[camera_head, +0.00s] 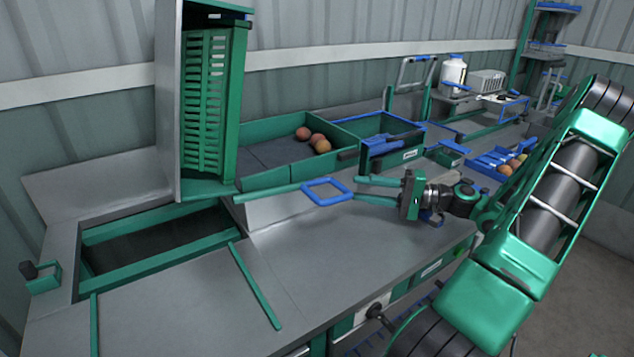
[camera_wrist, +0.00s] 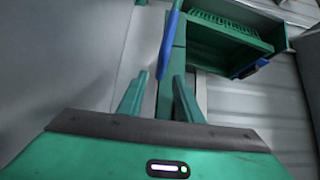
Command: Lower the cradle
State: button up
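The cradle (camera_head: 168,110) stands tipped up at the left of the head view, a grey-backed frame holding a green slotted crate (camera_head: 207,105) on its side. A green lever (camera_head: 268,193) reaches right from its foot and ends in a blue loop handle (camera_head: 327,203). My gripper (camera_head: 356,188) is at the handle's right end, fingers pointing left. In the wrist view the fingers (camera_wrist: 160,80) are apart, with the blue handle (camera_wrist: 168,45) ahead and roughly between them. I cannot tell whether they touch it. The crate (camera_wrist: 228,22) also shows there at the upper right.
A green-framed opening (camera_head: 160,245) lies in the grey bench (camera_head: 330,245) at the left. Behind the lever, a green bin (camera_head: 265,179) holds a few tomatoes (camera_head: 315,140). A blue-edged bin (camera_head: 385,126) stands beside it. The bench front is mostly clear.

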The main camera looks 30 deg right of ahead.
jog(key=x, duration=1)
jog(key=shift+w+a, duration=0.25)
jog(key=shift+a, duration=0.1)
jog(key=shift+f, duration=0.15)
grip_shut()
